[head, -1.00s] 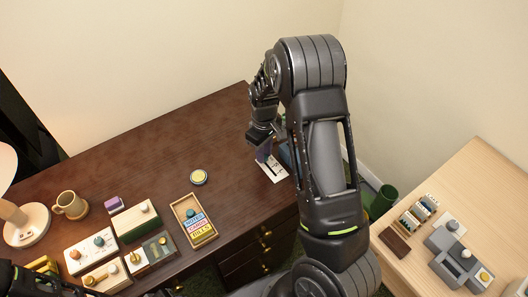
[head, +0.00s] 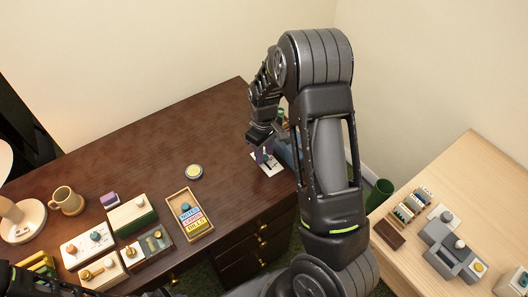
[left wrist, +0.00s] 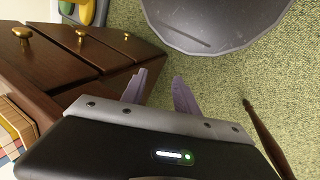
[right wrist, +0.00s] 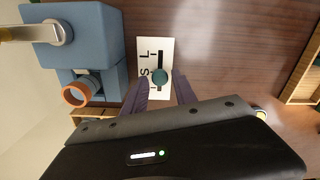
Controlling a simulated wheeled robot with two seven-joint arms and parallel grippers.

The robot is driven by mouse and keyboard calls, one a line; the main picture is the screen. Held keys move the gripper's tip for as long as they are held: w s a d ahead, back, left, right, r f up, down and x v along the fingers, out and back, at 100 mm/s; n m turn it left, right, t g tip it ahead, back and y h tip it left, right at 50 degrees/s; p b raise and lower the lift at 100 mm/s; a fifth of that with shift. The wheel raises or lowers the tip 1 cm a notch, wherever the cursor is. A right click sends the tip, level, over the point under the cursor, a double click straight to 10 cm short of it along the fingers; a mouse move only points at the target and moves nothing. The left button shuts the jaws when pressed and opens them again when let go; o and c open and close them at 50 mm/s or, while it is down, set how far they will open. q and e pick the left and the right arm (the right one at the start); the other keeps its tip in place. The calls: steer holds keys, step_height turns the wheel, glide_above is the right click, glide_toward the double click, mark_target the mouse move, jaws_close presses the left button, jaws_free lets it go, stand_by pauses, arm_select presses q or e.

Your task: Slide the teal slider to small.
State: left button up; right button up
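The teal slider knob (right wrist: 160,76) stands on a white card (right wrist: 155,47) with a dark slot and the letters S and L. In the right wrist view the knob is beside the S, with dark slot showing on the L side. My right gripper (right wrist: 164,84) is open, its purple fingers on either side just short of the knob; contact cannot be told. In the head view it hangs over the card (head: 270,170) near the desk's right end. My left gripper (left wrist: 160,80) is open and empty above the green carpet, beside the desk drawers.
A blue box-like device (right wrist: 85,35) with an orange-rimmed tube stands close beside the card. A yellow-topped tin (head: 194,172), a labelled wooden tray (head: 190,215), a mug (head: 68,200) and several knobbed boxes occupy the desk's left and front. The back middle of the desk is clear.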

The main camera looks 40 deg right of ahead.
steer(key=shift+o, duration=1)
steer(key=shift+r, duration=0.1)
step_height(320, 180, up, 8)
steer(key=shift+f+b, duration=0.2)
steer(key=shift+b, duration=0.25)
